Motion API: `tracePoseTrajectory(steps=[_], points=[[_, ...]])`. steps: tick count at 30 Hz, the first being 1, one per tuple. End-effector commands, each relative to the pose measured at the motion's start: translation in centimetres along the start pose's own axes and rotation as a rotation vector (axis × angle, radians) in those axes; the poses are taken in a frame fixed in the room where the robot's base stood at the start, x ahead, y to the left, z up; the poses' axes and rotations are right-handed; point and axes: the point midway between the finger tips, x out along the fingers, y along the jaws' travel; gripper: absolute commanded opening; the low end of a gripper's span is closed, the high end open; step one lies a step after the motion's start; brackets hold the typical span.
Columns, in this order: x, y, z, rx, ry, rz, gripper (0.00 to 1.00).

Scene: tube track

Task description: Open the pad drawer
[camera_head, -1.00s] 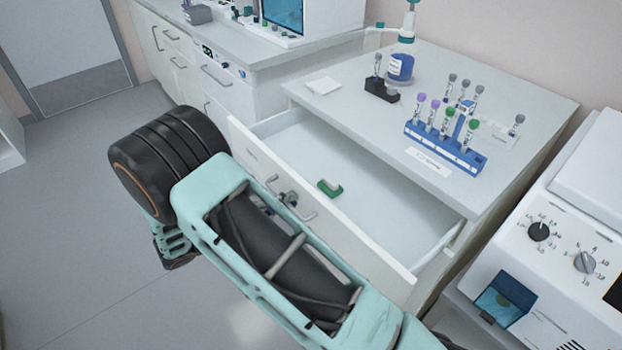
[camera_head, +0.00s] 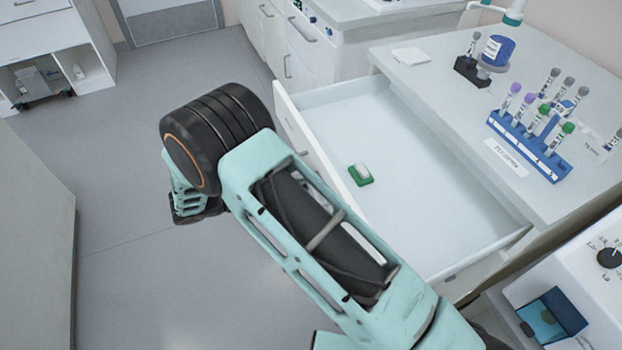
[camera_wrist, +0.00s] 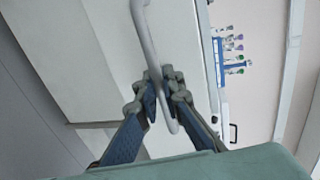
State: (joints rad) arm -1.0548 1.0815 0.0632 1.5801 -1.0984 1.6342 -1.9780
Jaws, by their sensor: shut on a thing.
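The white drawer (camera_head: 430,190) stands pulled well out from under the counter. A small green and white pad (camera_head: 361,174) lies on its floor near the front panel. In the wrist view, the drawer's grey bar handle (camera_wrist: 150,45) runs between the fingers of my gripper (camera_wrist: 162,92). The gripper is shut on the handle, with one finger on each side of it.
On the counter (camera_head: 440,85) are a blue rack of capped tubes (camera_head: 528,145), a blue-labelled bottle (camera_head: 497,50) and a black tube holder (camera_head: 470,70). A white machine (camera_head: 590,255) stands at right. The floor (camera_head: 120,220) at left is clear.

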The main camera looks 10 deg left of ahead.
Motion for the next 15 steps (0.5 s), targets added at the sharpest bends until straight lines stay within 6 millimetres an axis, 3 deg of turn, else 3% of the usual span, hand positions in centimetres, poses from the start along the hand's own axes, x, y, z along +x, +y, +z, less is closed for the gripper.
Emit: tracePoseTrajectory(steps=[3,4,6,15], points=[[0.0,-0.01,0.04,0.0,-0.001,0.0,0.0],[0.0,-0.02,0.04,0.001,-0.001,0.0,0.1],[0.01,-0.02,0.04,0.001,-0.001,0.0,0.15],[-0.21,-0.02,0.05,0.001,-0.001,0.0,0.15]])
